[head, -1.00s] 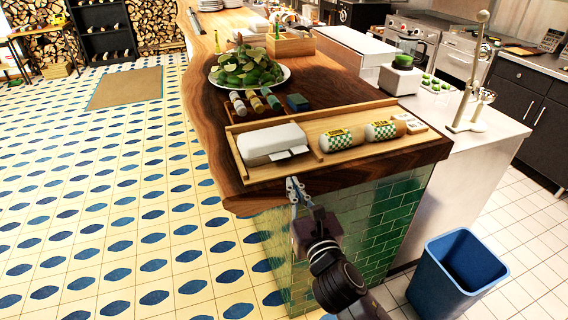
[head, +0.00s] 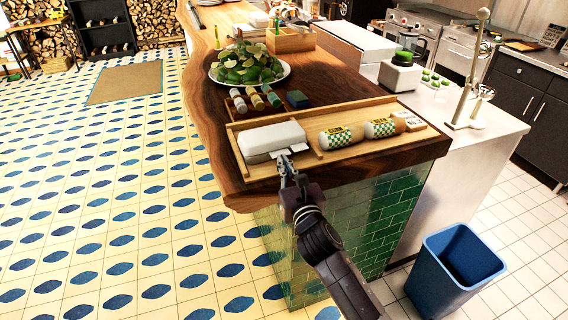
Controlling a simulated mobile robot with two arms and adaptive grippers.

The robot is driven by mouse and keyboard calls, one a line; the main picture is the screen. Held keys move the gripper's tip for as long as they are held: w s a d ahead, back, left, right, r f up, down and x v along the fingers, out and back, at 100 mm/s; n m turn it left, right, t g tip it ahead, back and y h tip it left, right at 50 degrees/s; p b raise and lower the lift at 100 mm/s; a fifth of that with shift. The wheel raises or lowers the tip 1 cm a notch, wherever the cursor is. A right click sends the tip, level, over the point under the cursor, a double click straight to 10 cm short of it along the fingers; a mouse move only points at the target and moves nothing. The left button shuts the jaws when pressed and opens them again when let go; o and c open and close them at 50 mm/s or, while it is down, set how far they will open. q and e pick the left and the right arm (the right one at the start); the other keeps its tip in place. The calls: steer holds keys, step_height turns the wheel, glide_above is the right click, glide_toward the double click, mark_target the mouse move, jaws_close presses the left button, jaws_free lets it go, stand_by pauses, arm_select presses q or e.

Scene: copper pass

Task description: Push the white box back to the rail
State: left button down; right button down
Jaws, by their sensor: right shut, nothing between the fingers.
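The white box (head: 272,139) lies in the left part of a shallow wooden tray (head: 330,155) at the near end of the counter. A small white flap or card (head: 291,150) sticks out at its near right side. A raised wooden rail (head: 312,111) runs along the tray's far side, and a narrow gap shows between it and the box. My right gripper (head: 285,160) is shut and empty, at the near side of the box by the flap. I cannot tell whether it touches the box. My left gripper is not in view.
Two checkered rolls (head: 340,137) lie right of the box, past a low divider. Behind the rail are several small rolls, a dark green block (head: 297,99) and a plate of green leaves (head: 246,68). A blue bin (head: 455,268) stands on the floor at right.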

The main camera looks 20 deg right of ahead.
mark_target(278, 151)
steer(key=w, duration=0.8)
steer(key=shift+w+d, duration=0.2)
steer(key=shift+w, duration=0.5)
